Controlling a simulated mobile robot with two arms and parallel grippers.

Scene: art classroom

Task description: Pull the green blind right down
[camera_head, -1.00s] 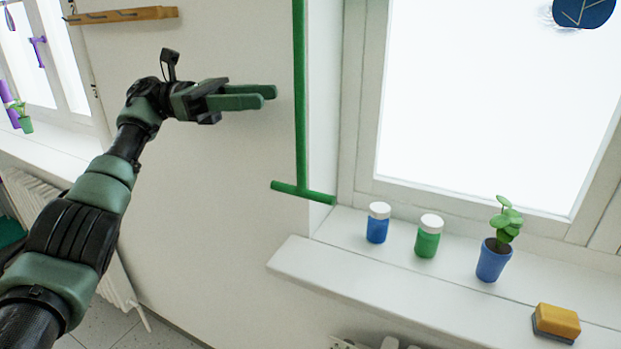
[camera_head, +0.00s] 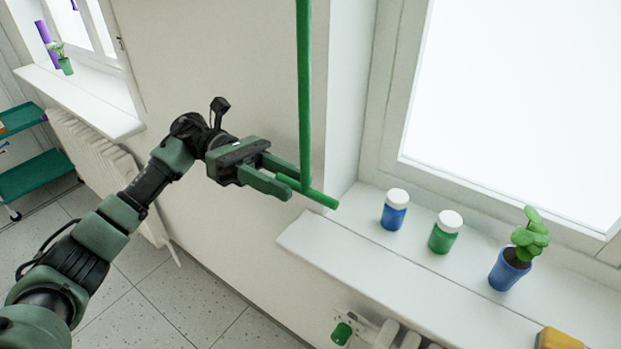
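A green vertical rod (camera_head: 304,90) with a T-shaped crossbar handle (camera_head: 322,197) at its lower end hangs beside the window recess. The blind's cloth is not in view, and the rod's top is out of frame. My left gripper (camera_head: 292,184) is at the left part of the crossbar. Its two green fingers are spread apart, with the crossbar's left end seeming to lie between them; I cannot tell whether they touch it. My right gripper is not in view.
The white windowsill (camera_head: 345,262) holds a blue jar (camera_head: 394,216), a green jar (camera_head: 441,239), a potted plant (camera_head: 509,270) and a yellow sponge (camera_head: 558,340). A radiator (camera_head: 100,165) and a green trolley (camera_head: 40,172) stand at left.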

